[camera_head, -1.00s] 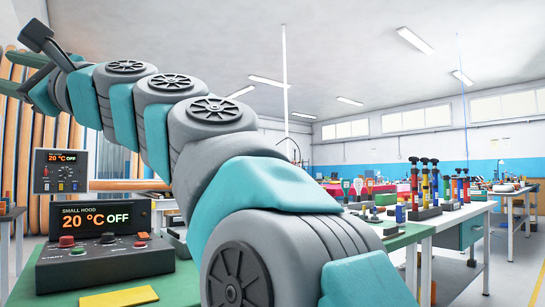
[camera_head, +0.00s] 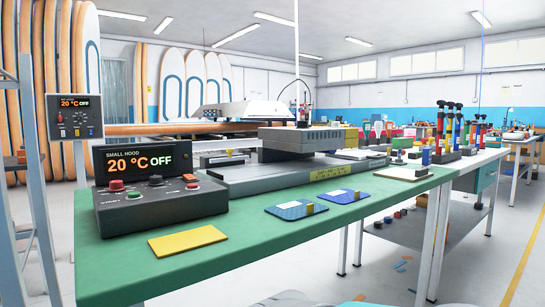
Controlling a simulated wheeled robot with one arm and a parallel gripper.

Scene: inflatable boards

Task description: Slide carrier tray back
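A long flat grey base (camera_head: 235,185) lies on the green bench (camera_head: 330,225), with a yellow label on its front edge at the right. It looks like the carrier tray or its track; I cannot tell which. A grey ribbed box (camera_head: 300,140), probably the small hood, sits over its right part. The control box (camera_head: 160,205) in front reads "SMALL HOOD 20 °C OFF". My gripper is out of view; only a bit of grey and teal, likely my arm, shows at the bottom edge.
On the green bench lie a yellow card (camera_head: 188,240) and two blue pads (camera_head: 296,210) (camera_head: 345,196). Further right, a white-topped table (camera_head: 470,165) holds several coloured tools. A grey metal frame (camera_head: 28,180) stands at the far left. Boards (camera_head: 175,85) lean at the back wall.

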